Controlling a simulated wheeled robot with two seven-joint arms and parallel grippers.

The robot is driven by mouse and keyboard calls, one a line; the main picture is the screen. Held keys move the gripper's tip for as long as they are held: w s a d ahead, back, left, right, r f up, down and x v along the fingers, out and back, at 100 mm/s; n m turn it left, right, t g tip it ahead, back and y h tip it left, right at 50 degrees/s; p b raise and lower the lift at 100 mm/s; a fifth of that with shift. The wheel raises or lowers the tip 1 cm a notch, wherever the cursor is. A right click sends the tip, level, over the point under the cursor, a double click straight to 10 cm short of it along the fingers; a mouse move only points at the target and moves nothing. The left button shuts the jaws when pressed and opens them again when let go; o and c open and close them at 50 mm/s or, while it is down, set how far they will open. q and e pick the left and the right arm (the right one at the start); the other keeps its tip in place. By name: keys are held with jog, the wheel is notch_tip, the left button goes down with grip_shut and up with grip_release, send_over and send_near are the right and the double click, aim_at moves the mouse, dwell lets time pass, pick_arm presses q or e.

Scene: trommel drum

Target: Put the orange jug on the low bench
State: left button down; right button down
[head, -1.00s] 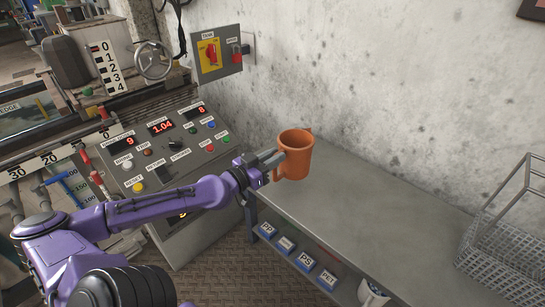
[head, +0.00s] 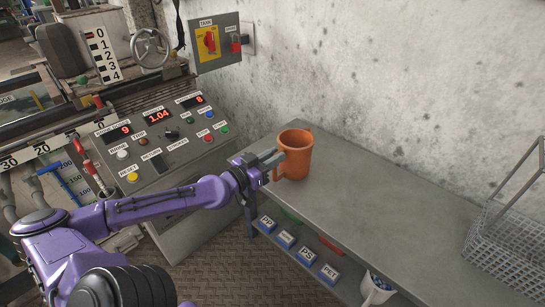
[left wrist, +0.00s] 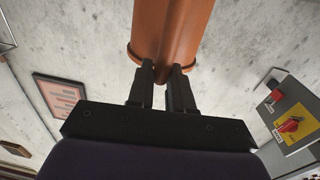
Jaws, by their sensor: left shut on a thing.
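The orange jug (head: 295,153) is upright at the left end of the low grey bench (head: 400,215), over or on its top; I cannot tell whether its base touches. My left gripper (head: 268,160) reaches in from the left and is shut on the jug's left side, where the handle is. In the left wrist view the jug (left wrist: 172,35) rises from between the two black fingers (left wrist: 165,75). My right gripper is not in view.
A wire basket (head: 505,245) stands at the bench's right end. Labelled blue blocks (head: 306,256) and a white container (head: 376,288) are on the shelf below. A control panel (head: 165,135) is at left, a concrete wall behind. The bench middle is clear.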

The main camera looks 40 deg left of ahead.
pick_arm(q)
jog(key=shift+f, duration=0.15)
jog(key=c, duration=0.9)
grip_release()
jog(key=shift+c, duration=0.2)
jog(key=s+a, duration=0.2)
jog(key=s, duration=0.8)
notch_tip(320, 180, up, 10)
jog(key=p, duration=0.8)
jog(key=shift+s+d, duration=0.2)
jog(key=shift+d, duration=0.05)
jog(key=shift+f, duration=0.1)
